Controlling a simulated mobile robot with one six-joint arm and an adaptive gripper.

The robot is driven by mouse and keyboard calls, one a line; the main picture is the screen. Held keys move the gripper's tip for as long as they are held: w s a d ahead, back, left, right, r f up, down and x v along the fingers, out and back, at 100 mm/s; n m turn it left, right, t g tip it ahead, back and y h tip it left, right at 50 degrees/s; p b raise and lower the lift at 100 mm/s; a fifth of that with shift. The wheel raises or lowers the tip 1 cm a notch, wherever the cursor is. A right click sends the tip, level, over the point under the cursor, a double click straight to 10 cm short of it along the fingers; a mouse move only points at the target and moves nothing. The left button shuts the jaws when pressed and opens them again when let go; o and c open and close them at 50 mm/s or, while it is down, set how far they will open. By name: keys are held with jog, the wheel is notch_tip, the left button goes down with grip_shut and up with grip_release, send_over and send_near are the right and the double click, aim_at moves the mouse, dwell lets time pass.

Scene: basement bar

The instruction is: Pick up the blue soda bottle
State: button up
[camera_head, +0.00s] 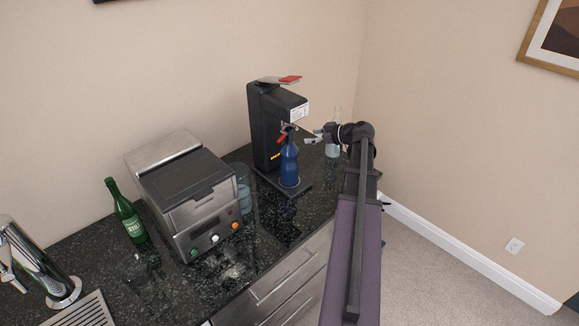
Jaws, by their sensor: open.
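The blue soda bottle (289,166) stands upright on the base plate of a black countertop machine, under its spout. My gripper (309,139) is open and empty. In the picture it is just right of the bottle's neck, with its fingers pointing left toward it. A small gap shows between the fingers and the bottle. My arm reaches in from the lower right.
The black machine (262,125) rises behind the bottle. A steel toaster-like appliance (190,190), a green bottle (126,213) and a chrome tap (35,262) stand further left on the dark counter (262,245). A clear glass (333,150) stands behind my gripper.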

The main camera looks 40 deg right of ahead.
aim_at(289, 137)
jog(key=shift+b+x, duration=0.8)
jog(key=shift+x, duration=1.85)
jog(key=shift+b+x, duration=1)
jog(key=shift+x, duration=1.6)
jog(key=shift+d, duration=0.1)
grip_shut()
